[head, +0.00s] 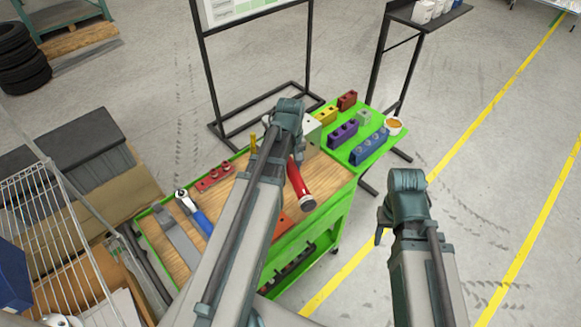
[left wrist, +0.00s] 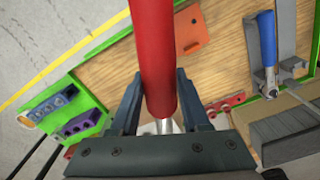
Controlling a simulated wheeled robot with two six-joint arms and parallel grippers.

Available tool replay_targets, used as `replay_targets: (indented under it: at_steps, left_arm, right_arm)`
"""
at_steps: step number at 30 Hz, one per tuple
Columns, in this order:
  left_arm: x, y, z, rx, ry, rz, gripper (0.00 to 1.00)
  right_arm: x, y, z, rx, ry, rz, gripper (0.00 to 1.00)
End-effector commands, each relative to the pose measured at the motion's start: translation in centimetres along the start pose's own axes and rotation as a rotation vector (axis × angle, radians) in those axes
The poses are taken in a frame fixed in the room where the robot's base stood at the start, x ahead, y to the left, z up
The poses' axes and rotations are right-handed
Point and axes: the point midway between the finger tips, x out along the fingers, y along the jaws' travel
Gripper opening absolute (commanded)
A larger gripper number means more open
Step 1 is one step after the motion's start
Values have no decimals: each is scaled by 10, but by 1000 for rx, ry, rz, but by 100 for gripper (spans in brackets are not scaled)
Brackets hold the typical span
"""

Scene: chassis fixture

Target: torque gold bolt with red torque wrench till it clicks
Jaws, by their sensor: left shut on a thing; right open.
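My left gripper (head: 290,150) is over the wooden tabletop and shut on the red torque wrench (head: 299,187). The wrench is tilted, its thick red end towards the front right. In the left wrist view my left gripper (left wrist: 158,95) has one finger on each side of the red shaft (left wrist: 153,50), with a silver part just below the red. A small gold-yellow upright piece (head: 253,142) stands beside my left arm; I cannot tell whether it is the gold bolt. The wrench's head is hidden behind the gripper. My right gripper (head: 380,236) is open and empty, right of the cart over the floor.
A blue-handled wrench (head: 197,217) and a red holder (head: 214,177) lie on the table's left part. A green shelf (head: 356,157) at the right carries purple, blue, yellow and red blocks and an orange-filled cup (head: 394,125). A black-framed board stands behind. Floor at right is clear.

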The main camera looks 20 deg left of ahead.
Motion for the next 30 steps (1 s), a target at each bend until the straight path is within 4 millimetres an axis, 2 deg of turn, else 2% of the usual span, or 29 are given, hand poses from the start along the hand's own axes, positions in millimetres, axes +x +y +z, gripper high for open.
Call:
replay_targets:
  at_steps: [1,20,21,30]
  left_arm:
    - [7,0,0,0,0,0,0]
    - [49,0,0,0,0,0,0]
    - [44,0,0,0,0,0,0]
    - [43,0,1,0,0,0,0]
  right_arm:
    - [7,-1,0,-1,0,0,50]
    - [48,-4,-3,-10,0,2,50]
    - [44,-4,-2,-9,0,2,50]
    - [43,-4,-2,-9,0,2,50]
